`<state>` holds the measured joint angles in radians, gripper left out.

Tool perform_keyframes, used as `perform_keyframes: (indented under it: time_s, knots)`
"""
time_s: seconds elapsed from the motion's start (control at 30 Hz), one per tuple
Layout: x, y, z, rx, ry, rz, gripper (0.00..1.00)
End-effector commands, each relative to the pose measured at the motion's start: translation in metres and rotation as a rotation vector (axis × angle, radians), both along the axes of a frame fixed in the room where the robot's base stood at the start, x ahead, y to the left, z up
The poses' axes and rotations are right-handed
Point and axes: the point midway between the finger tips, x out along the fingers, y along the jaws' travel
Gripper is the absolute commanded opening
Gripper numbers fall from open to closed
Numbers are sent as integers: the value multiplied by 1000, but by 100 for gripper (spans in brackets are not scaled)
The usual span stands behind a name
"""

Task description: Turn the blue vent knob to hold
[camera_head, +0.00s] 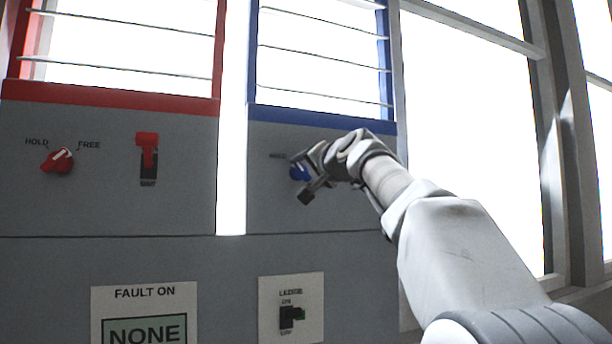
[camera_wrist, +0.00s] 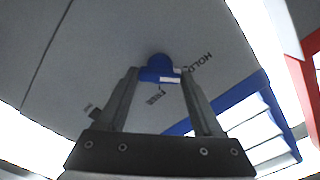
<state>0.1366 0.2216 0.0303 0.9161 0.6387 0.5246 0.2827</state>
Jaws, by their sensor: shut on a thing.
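The blue vent knob (camera_head: 298,173) is on the grey panel under the blue-framed window, partly covered by my gripper (camera_head: 307,178) in the head view. In the wrist view the blue knob (camera_wrist: 157,66) sits between the fingertips of my gripper (camera_wrist: 158,75), which is shut on it. A white pointer mark shows on the knob's side toward the HOLD and FREE labels. I cannot tell exactly which label the pointer lines up with.
A red knob (camera_head: 58,160) and a red switch (camera_head: 147,150) are on the left panel under the red-framed window. Below are a fault display (camera_head: 145,330) reading NONE and a ledge switch (camera_head: 291,317). A bright vertical strip (camera_head: 232,170) separates the panels.

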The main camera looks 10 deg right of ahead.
Motion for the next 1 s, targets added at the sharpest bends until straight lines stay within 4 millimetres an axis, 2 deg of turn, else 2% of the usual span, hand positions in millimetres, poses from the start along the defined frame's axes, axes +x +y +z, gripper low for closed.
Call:
perform_keyframes:
  time_s: [0.3, 0.73, 0.77, 0.9, 0.93, 1.0]
  knots:
    - [0, 0, -1, -82, -15, 0, 12]
    - [0, 0, -1, -93, -16, 1, 12]
    - [0, 0, -1, -92, -17, 0, 69]
    - [0, 0, -1, -91, -17, 0, 94]
    - [0, 0, -1, -91, -17, 0, 98]
    - [0, 0, 0, -91, -17, 0, 98]
